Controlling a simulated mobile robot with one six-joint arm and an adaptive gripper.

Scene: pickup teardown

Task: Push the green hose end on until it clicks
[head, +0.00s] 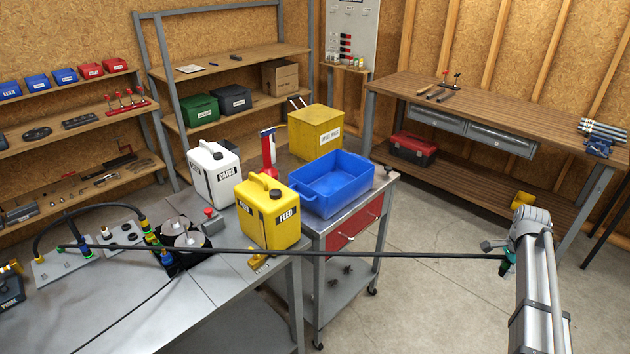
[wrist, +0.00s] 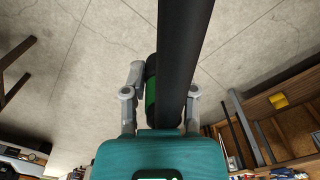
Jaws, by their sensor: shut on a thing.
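My gripper (wrist: 160,100) is shut on the green hose end (wrist: 151,97), with one grey finger on each side of it. The thick black hose (wrist: 183,60) runs up from between the fingers and covers part of the green collar. In the head view, my gripper (head: 507,264) is at the right, out over the floor and well away from the bench. The black hose (head: 380,254) stretches from it almost level across the picture to the left bench. The mouth of the hose end is hidden.
The left metal bench (head: 215,285) carries a plate (head: 70,262) with coloured fittings and a black pump-like unit (head: 185,245). A yellow FEED can (head: 268,215), a white can (head: 213,172) and a blue bin (head: 330,183) stand behind the hose.

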